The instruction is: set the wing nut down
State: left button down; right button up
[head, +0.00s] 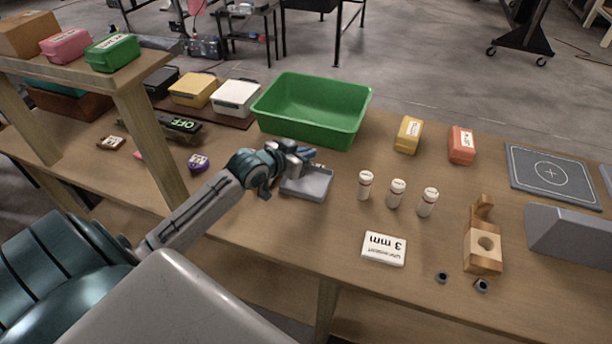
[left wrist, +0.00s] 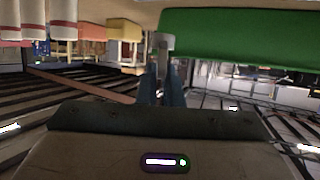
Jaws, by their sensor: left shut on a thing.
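My left gripper (head: 301,158) reaches in from the left and hangs above the small grey tray (head: 318,185), in front of the green bin. In the left wrist view its two blue-grey fingers (left wrist: 161,82) are close together, shut on a small grey piece, the wing nut (left wrist: 161,42). The wing nut's shape is hard to make out, and in the head view I cannot clearly tell it from the fingers. I cannot tell the exact gap between it and the tray. My right gripper is not in view.
The green bin (head: 290,112) stands just behind. Several white bottles (head: 396,194) stand right of the tray. A 3 mm label block (head: 384,249), a wooden block with a hole (head: 482,250) and dark nuts (head: 442,277) lie at front right. A wooden shelf (head: 150,70) rises at left.

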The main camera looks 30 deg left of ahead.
pick_arm(q)
notch_tip(320, 180, down, 3)
jog(key=shift+r, duration=0.15)
notch_tip(320, 180, down, 4)
jog(key=shift+p, duration=0.45)
jog(key=shift+f, duration=0.2)
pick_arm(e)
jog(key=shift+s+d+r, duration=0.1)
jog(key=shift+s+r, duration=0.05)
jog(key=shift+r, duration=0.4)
pick_arm(q)
jog(key=c, duration=2)
grip_release()
jog(key=shift+f, duration=0.15)
jog(key=o, duration=0.4)
